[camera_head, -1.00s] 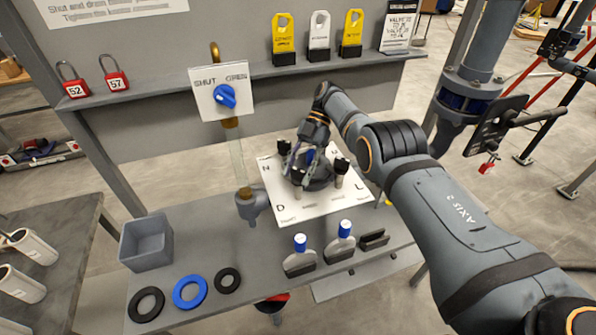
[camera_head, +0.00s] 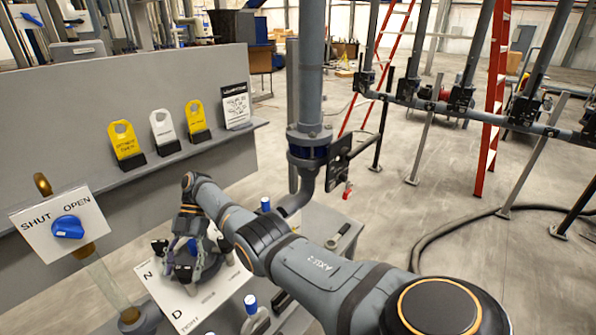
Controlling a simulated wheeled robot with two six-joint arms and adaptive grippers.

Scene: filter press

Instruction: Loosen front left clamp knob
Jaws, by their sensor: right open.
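The dark round filter press (camera_head: 205,268) stands on a white lettered plate (camera_head: 222,299) at the lower left. Black clamp knobs stick up around its rim. One knob (camera_head: 183,273) is at its near side and another (camera_head: 159,245) at its left. I cannot tell for sure which is the front left one. My right gripper (camera_head: 184,244) points down over the press with its fingers apart, close to the knobs. Whether a finger touches a knob is hard to see. My right arm hides part of the far right side. My left gripper is not in view.
A sign with a blue valve handle (camera_head: 68,227) stands at left. Yellow and white tags (camera_head: 164,131) stand on the shelf. A vertical grey pipe (camera_head: 311,75) rises behind my arm. Blue-topped valves (camera_head: 250,303) stand right of the plate.

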